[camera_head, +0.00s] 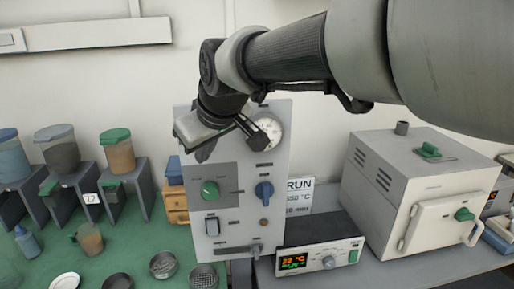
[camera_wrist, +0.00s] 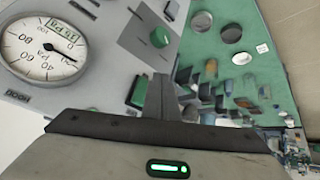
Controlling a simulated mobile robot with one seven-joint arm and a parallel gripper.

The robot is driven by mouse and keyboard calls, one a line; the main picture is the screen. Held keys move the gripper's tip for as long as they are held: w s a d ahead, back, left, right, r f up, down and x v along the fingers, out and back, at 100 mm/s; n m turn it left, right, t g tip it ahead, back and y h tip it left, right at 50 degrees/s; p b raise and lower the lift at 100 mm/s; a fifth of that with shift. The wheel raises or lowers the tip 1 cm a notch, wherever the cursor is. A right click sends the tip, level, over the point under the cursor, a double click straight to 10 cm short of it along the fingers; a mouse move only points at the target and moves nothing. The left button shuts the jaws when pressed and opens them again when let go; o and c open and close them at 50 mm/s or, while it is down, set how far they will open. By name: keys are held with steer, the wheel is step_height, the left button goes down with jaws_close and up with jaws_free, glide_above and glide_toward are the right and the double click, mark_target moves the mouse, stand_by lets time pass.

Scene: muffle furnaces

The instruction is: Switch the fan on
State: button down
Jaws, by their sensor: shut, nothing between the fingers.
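A pale upright control panel (camera_head: 235,160) stands behind the bench. It carries a green knob (camera_head: 210,191), a blue knob (camera_head: 264,192), a dark rocker switch (camera_head: 212,225) and a small brown button (camera_head: 264,222). A lever-like part (camera_head: 255,248) sits near its bottom. I cannot read which control is labelled for the fan. My gripper (camera_head: 204,154) is shut and empty, in front of the panel's upper left, above the green knob. In the wrist view its closed fingers (camera_wrist: 162,84) are beside a green block-like part (camera_wrist: 137,92); contact cannot be told.
A round gauge (camera_head: 268,128) is at the panel's upper right. A controller box (camera_head: 320,262) with a lit display and a white furnace (camera_head: 420,195) stand to the right. Lidded containers, dishes and a bottle (camera_head: 27,241) crowd the green bench to the left.

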steer(key=s, duration=0.3)
steer(key=s+d+b, duration=0.1)
steer(key=shift+s+r, duration=0.3)
steer(key=shift+s, duration=0.1)
steer(key=shift+d, duration=0.15)
steer(key=s+d+m+h+p, duration=0.1)
steer(key=s+d+m+p, duration=0.1)
steer(key=d, duration=0.7)
steer(key=s+d+f+m+h+p, duration=0.1)
steer(key=s+d+m+h+p, duration=0.1)
steer(key=s+d, duration=0.5)
steer(key=s+d+f+m+g+h+p, duration=0.1)
steer(key=s+d+m+p, duration=0.3)
steer(key=d, duration=0.7)
steer(key=shift+s+d+f+m, duration=0.25)
steer(key=shift+s+m, duration=0.3)
steer(key=shift+m, duration=0.45)
